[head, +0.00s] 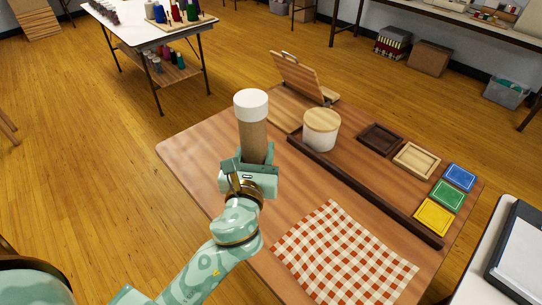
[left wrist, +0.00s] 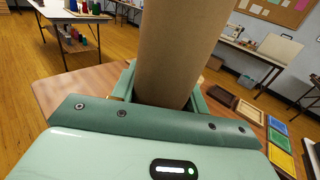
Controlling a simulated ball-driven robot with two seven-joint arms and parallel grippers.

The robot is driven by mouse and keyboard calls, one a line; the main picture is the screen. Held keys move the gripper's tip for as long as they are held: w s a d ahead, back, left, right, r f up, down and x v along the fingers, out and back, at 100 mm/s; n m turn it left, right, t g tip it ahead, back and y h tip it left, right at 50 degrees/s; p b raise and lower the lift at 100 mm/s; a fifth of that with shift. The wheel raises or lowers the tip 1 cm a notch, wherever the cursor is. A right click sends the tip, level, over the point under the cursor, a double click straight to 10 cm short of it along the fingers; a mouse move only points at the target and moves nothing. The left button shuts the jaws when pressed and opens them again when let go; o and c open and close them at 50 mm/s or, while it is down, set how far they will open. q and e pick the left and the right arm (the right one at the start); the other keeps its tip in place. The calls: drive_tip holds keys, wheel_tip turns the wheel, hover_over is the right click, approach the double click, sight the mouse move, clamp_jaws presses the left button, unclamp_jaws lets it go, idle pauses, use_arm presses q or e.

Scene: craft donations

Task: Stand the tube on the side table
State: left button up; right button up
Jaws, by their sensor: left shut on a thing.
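The tube (head: 252,135) is brown cardboard with a white cap on top. My left gripper (head: 252,158) is shut around its lower part and holds it upright, a little tilted, over the left part of the wooden table (head: 187,146). In the left wrist view the tube (left wrist: 178,50) rises between the fingers of the gripper (left wrist: 165,95), and its top is out of frame. The tube's bottom end is hidden by the gripper. A white side table (head: 124,27) stands at the back left. My right gripper is not in view.
A white canister with a wooden lid (head: 320,130) and a wooden stand (head: 300,78) are behind and right of the tube. A checked cloth (head: 343,258) lies at the front. The white table holds several spools (head: 176,14); floor lies between the tables.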

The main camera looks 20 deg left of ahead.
use_arm(q)
drive_tip(key=w+a+f+b, duration=0.8)
drive_tip(key=a+f, duration=0.3)
drive_tip(key=f, duration=0.2)
drive_tip(key=shift+a+b, duration=0.15)
drive_tip(key=shift+b, duration=0.55)
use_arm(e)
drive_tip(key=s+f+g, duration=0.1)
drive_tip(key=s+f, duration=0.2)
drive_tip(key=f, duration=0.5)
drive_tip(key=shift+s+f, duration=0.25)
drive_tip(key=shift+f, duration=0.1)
use_arm(q)
drive_tip(key=shift+f, duration=0.1)
drive_tip(key=o, duration=0.9)
drive_tip(key=shift+o, duration=0.5)
